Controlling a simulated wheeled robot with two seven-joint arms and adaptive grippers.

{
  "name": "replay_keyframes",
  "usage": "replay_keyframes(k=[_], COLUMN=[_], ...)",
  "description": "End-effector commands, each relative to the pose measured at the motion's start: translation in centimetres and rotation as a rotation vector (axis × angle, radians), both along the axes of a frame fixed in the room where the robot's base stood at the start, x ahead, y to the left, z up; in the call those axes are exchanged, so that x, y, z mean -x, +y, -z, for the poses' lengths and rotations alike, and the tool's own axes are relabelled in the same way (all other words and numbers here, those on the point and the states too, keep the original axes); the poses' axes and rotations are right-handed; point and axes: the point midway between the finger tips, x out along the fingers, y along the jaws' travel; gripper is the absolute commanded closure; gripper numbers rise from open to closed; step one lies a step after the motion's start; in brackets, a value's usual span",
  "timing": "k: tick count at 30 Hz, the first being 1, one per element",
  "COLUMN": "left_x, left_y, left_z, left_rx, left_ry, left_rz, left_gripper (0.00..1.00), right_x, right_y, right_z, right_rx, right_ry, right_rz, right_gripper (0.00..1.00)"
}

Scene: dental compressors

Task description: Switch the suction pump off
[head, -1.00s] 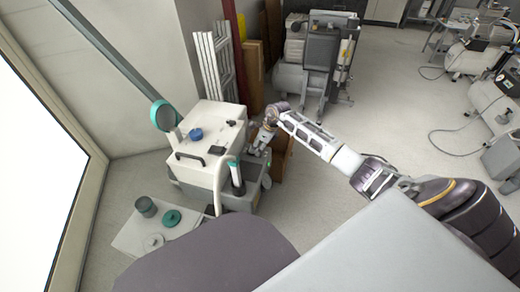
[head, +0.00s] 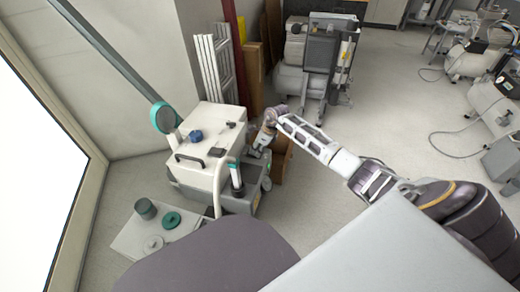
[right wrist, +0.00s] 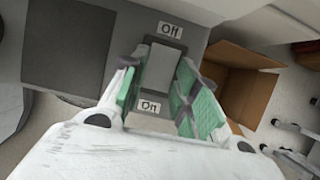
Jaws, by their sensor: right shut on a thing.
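The suction pump (head: 208,165) is a white box on a grey base, standing on the floor left of centre in the head view. My right gripper (head: 256,152) is at its right side. In the right wrist view, a grey rocker switch (right wrist: 160,70) sits on a dark panel, with an "Off" label (right wrist: 170,30) above it and an "On" label (right wrist: 149,106) below. The green-padded fingers of my right gripper (right wrist: 158,92) lie on either side of the switch, shut on it. Which way the rocker is tilted is unclear. My left gripper is out of view.
An open cardboard box (right wrist: 240,82) is close beside the panel. A teal-jointed hose arm (head: 163,117) rises behind the pump. A low white board (head: 130,240) holds small round parts.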

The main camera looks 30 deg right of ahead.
Motion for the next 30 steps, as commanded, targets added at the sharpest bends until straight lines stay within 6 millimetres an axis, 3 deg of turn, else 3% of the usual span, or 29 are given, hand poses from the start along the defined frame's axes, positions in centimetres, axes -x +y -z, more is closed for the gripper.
replay_keyframes(k=[30], left_x=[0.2], left_y=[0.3], left_z=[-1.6], left_rx=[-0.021], left_ry=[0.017], left_rz=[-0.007], left_gripper=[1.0], right_x=[-0.6], right_y=[0.4], right_z=[-0.2], right_rx=[0.163], right_ry=[0.189], right_rz=[0.002], right_gripper=[0.94])
